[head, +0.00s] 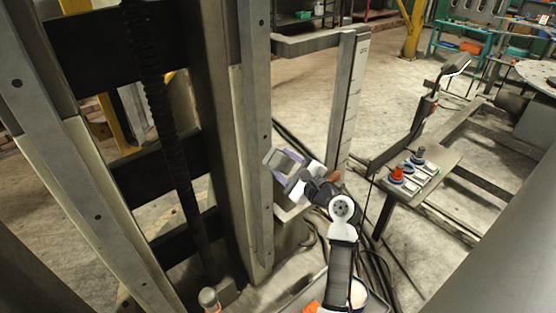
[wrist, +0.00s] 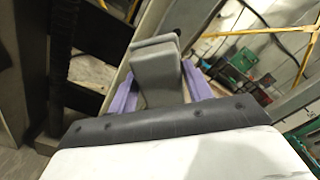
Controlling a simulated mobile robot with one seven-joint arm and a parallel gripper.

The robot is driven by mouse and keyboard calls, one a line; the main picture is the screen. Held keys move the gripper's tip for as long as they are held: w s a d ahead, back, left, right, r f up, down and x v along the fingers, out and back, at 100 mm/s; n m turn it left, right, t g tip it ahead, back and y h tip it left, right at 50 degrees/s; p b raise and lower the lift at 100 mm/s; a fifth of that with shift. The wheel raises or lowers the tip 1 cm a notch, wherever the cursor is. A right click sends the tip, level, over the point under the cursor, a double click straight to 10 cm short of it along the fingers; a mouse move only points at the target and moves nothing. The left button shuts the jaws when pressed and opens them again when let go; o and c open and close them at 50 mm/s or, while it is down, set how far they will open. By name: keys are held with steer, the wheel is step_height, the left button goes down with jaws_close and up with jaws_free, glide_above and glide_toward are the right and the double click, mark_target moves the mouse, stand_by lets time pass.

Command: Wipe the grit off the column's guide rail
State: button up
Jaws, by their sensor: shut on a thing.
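The column (head: 215,120) stands upright at the left of the head view. A grey guide rail (head: 257,110) with bolt holes runs down its right side. My gripper (head: 283,168) is beside the lower part of this rail. Its purple fingers are shut on a grey block-like wiper (head: 281,159). In the wrist view the grey wiper (wrist: 158,68) stands between the two purple fingers, and a pale edge of the column shows behind it. I cannot tell whether the wiper touches the rail. No grit can be made out on the rail.
A vertical scale bar (head: 346,105) on a bracket stands right of the rail. A control panel (head: 412,177) with a red button is farther right. A tray (head: 315,300) and cables lie low near my arm. Open concrete floor lies behind.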

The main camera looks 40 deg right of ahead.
steer(key=shift+s, duration=0.5)
steer(key=shift+s+d, duration=0.15)
steer(key=shift+s, duration=1.35)
